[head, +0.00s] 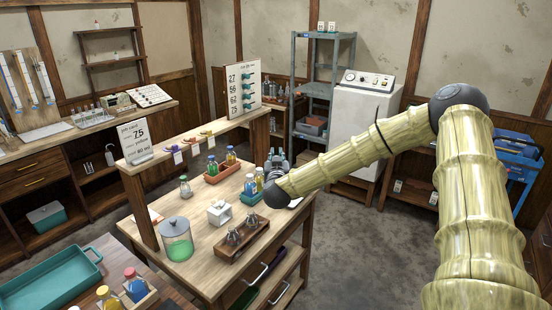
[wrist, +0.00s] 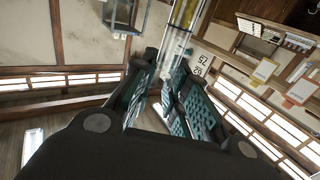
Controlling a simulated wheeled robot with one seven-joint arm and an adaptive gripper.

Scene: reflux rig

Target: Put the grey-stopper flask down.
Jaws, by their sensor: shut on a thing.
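My gripper (head: 272,172) is above the right part of the wooden workbench (head: 190,270), at the end of my arm. In the wrist view its two padded fingers (wrist: 165,88) are shut on a clear glass vessel (wrist: 184,14) with something yellowish in it, taken to be the grey-stopper flask. It runs out past the fingertips to the top edge of the picture. Its stopper cannot be made out. In the head view the held flask is not clearly separable from the gripper and the bottles around it.
A teal rack (head: 250,199), a red-brown rack (head: 222,173) with bottles, a white block stand (head: 219,213) and a wooden rack with small flasks (head: 243,237) crowd the bench. A lidded jar (head: 176,240) and a stoppered bottle (head: 185,187) stand to the left.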

